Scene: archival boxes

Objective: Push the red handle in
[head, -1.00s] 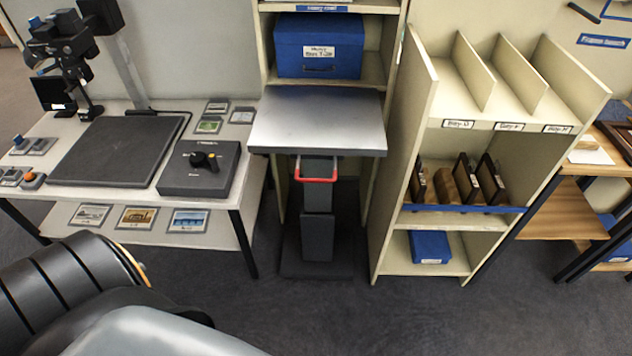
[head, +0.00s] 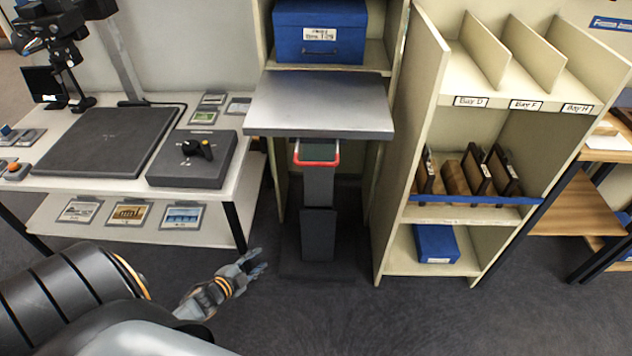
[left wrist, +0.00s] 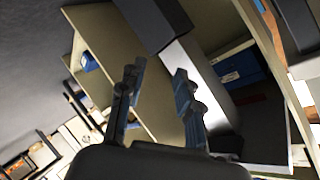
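The red handle (head: 318,163) is a U-shaped bar at the top front of a dark grey pedestal (head: 318,232), just under a flat grey plate (head: 318,108). Its front bar sticks out toward me. My left gripper (head: 259,262) is low and to the left of the pedestal in the head view, apart from the handle. In the left wrist view its two fingers (left wrist: 157,72) are spread with nothing between them. I cannot make out the red handle in that view. My right gripper is not in view.
A table with a dark pad (head: 105,140) and a control box (head: 190,160) stands at left. A blue box (head: 320,50) sits on the shelf above the plate. A divided shelf unit (head: 412,130) stands close on the right. The floor before the pedestal is clear.

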